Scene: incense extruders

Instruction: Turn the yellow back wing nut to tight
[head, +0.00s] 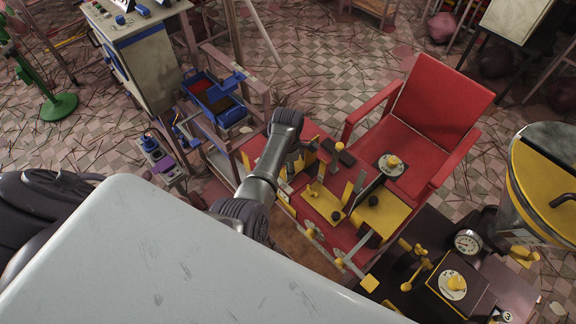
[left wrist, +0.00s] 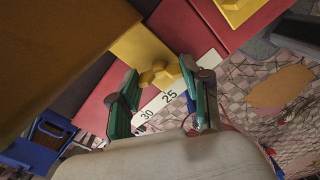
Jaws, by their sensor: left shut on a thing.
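The yellow wing nut (left wrist: 158,75) shows in the left wrist view, on a yellow block (left wrist: 140,46) above a white scale strip (left wrist: 166,100) marked 30 and 25. My left gripper (left wrist: 157,69) has its green-padded fingers on either side of the wing nut and is shut on it. In the head view my left arm reaches over the red and yellow machine (head: 330,205). There its wrist hides the fingertips, and I cannot pick out this wing nut. My right gripper is in neither view.
A red armchair (head: 436,108) stands close behind the machine. Blue trays (head: 212,97) stand on a rack to the left. A dark table with a dial gauge (head: 467,241) and yellow handles is at lower right. A yellow-topped drum (head: 548,170) stands at far right.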

